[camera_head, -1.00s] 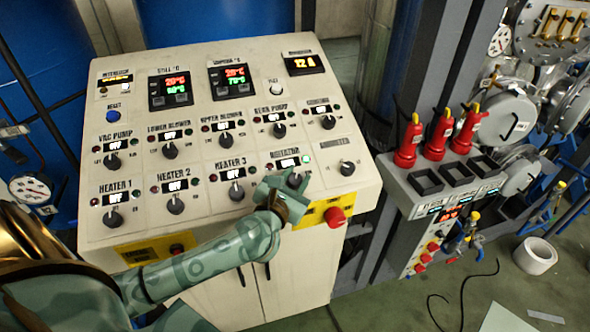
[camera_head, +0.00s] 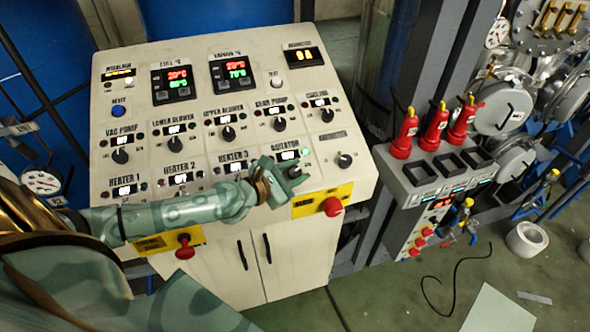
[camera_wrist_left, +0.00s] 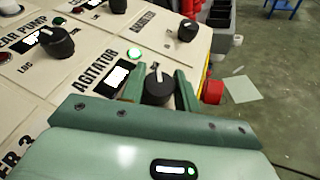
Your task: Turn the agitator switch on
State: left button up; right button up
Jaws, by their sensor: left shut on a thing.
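The agitator switch (camera_wrist_left: 158,88) is a black knob with a white pointer mark. In the left wrist view it sits between the two green fingers of my left gripper (camera_wrist_left: 159,91), which is shut on it. In the head view my left gripper (camera_head: 291,172) is at the lower right of the control panel (camera_head: 215,120), and its jaws hide the knob. The agitator display (camera_head: 288,155) is lit above it, but its text is too small to read. A green lamp (camera_wrist_left: 134,53) beside the display glows. My right gripper is not in view.
A red emergency button (camera_head: 332,206) on a yellow plate is just below and right of the gripper. The ammeter knob (camera_head: 344,160) is to the right, and other heater and pump knobs lie left and above. Red-handled devices (camera_head: 435,127) stand further right.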

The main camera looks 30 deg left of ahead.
pick_arm(q)
jog(key=o, duration=1)
jog(key=shift+w, duration=0.1)
jog(key=shift+c, duration=0.2)
jog(key=b+v, duration=0.2)
jog(key=v, duration=1.4)
